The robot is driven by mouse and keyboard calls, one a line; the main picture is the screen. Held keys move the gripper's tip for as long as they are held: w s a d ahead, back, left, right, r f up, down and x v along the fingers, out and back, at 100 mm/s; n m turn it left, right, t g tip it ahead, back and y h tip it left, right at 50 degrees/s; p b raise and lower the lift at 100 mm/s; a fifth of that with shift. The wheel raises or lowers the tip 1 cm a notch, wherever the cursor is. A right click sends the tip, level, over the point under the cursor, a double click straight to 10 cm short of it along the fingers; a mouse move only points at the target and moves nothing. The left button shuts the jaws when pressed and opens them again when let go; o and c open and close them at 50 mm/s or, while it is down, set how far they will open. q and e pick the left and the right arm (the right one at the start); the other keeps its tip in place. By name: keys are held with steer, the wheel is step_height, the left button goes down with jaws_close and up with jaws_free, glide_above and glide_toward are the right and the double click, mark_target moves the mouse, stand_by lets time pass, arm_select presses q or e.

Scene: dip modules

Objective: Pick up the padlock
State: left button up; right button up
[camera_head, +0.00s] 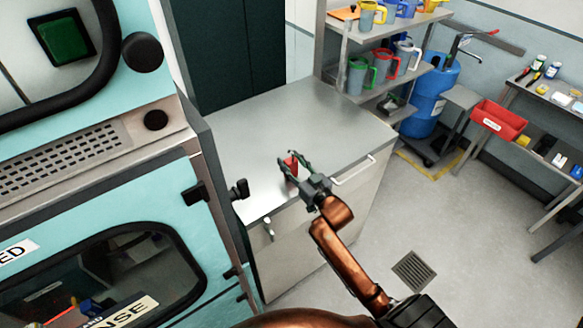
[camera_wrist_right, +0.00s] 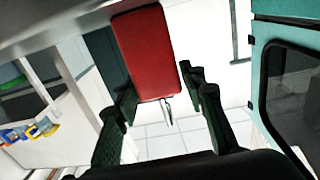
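The red padlock (camera_wrist_right: 146,52) fills the top middle of the right wrist view, tilted, with its metal shackle (camera_wrist_right: 168,114) towards the palm. I cannot tell whether the padlock touches the counter top. My left gripper is in neither view.
The metal counter (camera_head: 270,115) is otherwise bare. A teal machine (camera_head: 160,190) stands close on the left. Shelves with several coloured mugs (camera_head: 357,74) stand behind. A blue cylinder (camera_head: 430,95) and a red bin (camera_head: 499,118) are to the right, with open floor in front.

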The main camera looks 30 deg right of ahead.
steer(key=c, duration=0.8)
steer(key=shift+r, duration=0.1)
